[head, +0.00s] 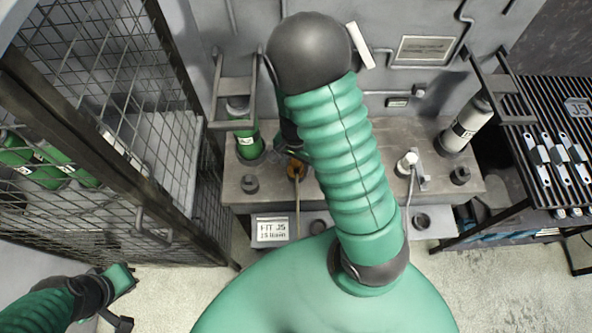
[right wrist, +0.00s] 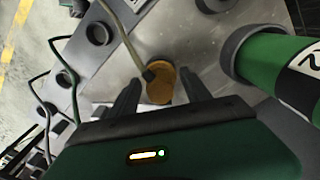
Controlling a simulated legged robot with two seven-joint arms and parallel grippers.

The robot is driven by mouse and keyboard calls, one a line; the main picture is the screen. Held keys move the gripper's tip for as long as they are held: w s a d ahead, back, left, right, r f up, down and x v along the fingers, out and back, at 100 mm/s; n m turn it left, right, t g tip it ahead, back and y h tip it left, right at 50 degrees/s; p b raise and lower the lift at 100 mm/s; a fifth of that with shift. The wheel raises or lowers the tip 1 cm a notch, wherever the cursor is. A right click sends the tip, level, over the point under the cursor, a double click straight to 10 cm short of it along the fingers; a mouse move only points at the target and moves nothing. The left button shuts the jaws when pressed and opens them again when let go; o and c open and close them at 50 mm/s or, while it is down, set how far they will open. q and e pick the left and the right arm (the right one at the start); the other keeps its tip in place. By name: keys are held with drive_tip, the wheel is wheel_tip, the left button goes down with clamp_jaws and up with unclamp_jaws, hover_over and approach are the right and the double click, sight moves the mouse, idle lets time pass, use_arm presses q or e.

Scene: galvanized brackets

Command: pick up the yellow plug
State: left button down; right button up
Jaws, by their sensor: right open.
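The yellow plug (head: 296,168) is a small orange-yellow round piece on the grey metal bench, left of my right arm. In the right wrist view the plug (right wrist: 160,88) shows as a yellow disc, with a tan cable (right wrist: 128,42) ending in a dark tip at its edge. My right gripper (right wrist: 160,92) is open, its two dark fingers on either side of the plug with gaps visible. In the head view my right arm hides most of that gripper. My left gripper (head: 127,297) is at the lower left, far from the plug; its jaws are unclear.
A green cylinder (head: 246,140) stands close left of the plug. A grey cylinder (head: 467,126) and a white-topped fitting (head: 407,162) with a cable are to the right. A mesh cage (head: 125,80) is at the left, a slatted rack (head: 545,95) at the right.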

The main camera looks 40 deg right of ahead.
drive_tip(key=shift+w, duration=0.15)
drive_tip(key=shift+d, duration=0.1)
drive_tip(key=shift+c, duration=0.9)
drive_tip(key=c, duration=0.7)
clamp_jaws()
drive_tip(key=shift+r, duration=0.15)
